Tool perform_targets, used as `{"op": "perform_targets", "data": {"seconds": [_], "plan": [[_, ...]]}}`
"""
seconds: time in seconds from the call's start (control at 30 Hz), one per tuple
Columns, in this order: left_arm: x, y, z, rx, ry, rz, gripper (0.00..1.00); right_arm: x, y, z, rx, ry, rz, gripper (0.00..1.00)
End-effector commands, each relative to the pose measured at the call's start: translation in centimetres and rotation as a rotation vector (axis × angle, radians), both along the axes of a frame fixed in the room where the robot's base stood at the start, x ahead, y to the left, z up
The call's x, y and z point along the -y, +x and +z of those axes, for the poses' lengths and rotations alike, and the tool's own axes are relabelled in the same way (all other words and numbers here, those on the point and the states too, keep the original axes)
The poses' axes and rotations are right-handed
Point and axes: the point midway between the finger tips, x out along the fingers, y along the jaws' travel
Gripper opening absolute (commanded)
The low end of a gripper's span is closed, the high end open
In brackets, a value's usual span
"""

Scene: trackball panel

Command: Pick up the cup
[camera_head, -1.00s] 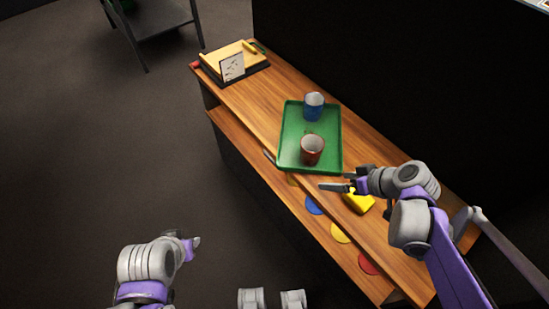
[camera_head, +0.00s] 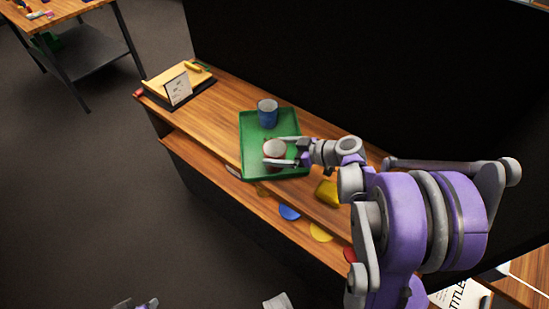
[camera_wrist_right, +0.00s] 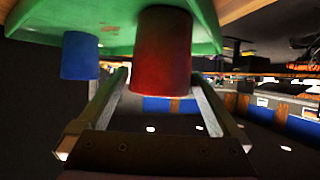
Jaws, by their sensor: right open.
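The red cup (camera_head: 275,149) stands upright on the green tray (camera_head: 255,172), towards its near end. A blue cup (camera_head: 268,113) stands on the tray's far part. My right gripper (camera_head: 268,151) is open, with one finger on each side of the red cup. In the right wrist view, which looks upside down, the red cup (camera_wrist_right: 163,55) is between the two spread fingers (camera_wrist_right: 160,85), and the blue cup (camera_wrist_right: 80,55) is off to the left. I cannot tell whether a finger touches the red cup. Only a scrap of my left arm shows at the bottom edge.
The tray lies on a wooden shelf unit (camera_head: 215,115). A yellow object (camera_head: 327,193) is right of the tray. Blue and yellow discs (camera_head: 289,212) lie on the lower ledge. A small sign (camera_head: 178,89) stands at the far left end. A dark panel (camera_head: 300,70) rises behind.

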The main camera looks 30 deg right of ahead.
Motion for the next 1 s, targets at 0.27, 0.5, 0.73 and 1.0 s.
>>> {"op": "perform_targets", "data": {"seconds": [0.27,0.5,0.73,1.0], "plan": [[0.0,0.0,-0.2,-0.001,0.000,0.000,0.36,-2.1,3.0,-1.4,-0.001,0.001,0.003,1.00],[0.0,0.0,-0.2,-0.001,0.000,0.000,0.36,-2.2,3.2,-1.5,-0.001,0.001,0.000,1.00],[0.0,0.0,-0.2,-0.001,0.000,0.000,0.36,-2.2,3.2,-1.5,-0.001,0.001,0.000,0.66],[0.0,0.0,-0.2,-0.001,0.000,0.000,0.36,-2.2,3.2,-1.5,-0.001,0.001,0.000,0.26]]}}
